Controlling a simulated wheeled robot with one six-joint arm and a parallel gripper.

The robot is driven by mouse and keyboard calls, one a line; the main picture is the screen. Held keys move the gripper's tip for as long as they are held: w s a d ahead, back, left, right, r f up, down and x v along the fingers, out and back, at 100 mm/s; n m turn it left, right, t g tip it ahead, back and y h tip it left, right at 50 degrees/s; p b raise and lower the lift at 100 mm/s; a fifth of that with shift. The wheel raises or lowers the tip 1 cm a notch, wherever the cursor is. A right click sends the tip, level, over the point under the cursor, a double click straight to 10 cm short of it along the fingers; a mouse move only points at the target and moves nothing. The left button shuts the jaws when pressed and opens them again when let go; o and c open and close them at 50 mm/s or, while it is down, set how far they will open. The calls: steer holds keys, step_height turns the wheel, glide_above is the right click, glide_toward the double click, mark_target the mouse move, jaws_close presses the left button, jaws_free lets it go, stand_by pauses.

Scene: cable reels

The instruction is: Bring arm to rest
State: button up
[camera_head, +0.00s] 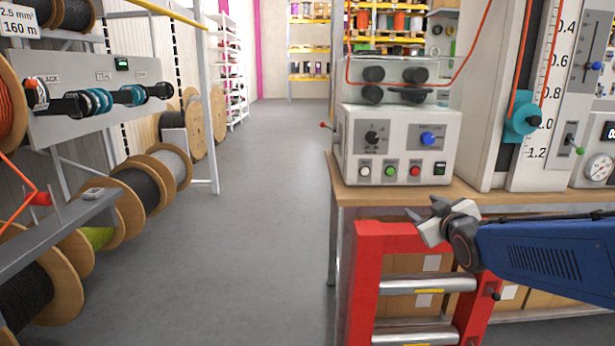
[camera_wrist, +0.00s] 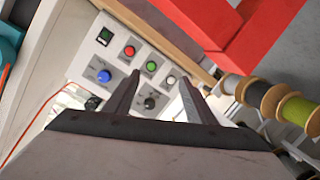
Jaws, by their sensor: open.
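My gripper (camera_head: 430,213) is at the right in the head view, at the end of my blue arm, which reaches in from the right edge. It is in front of the workbench edge and just above the red ladder (camera_head: 358,280). In the wrist view my gripper (camera_wrist: 157,88) shows two dark fingers spread apart with nothing between them. Beyond the fingers is the control box (camera_wrist: 120,66) with its buttons and knobs. The same control box (camera_head: 400,150) stands on the bench in the head view.
The wooden workbench (camera_head: 335,180) carries the control box and a measuring column (camera_head: 535,165). Cable reels (camera_head: 140,195) on racks line the left side. The grey floor (camera_head: 250,200) between is clear. Yellow shelves (camera_head: 308,50) stand at the back.

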steer(key=s+f+m+g, duration=0.3)
steer(key=s+f+g, duration=0.2)
steer(key=s, duration=1.1)
steer(key=s+a+f+m+g, duration=0.1)
steer(key=s+f+g, duration=0.4)
steer(key=s, duration=1.1)
step_height(320, 180, down, 3)
steer(key=shift+s+a+m+g, duration=0.3)
steer(key=shift+m+g, duration=0.1)
steer(key=shift+m, duration=0.5)
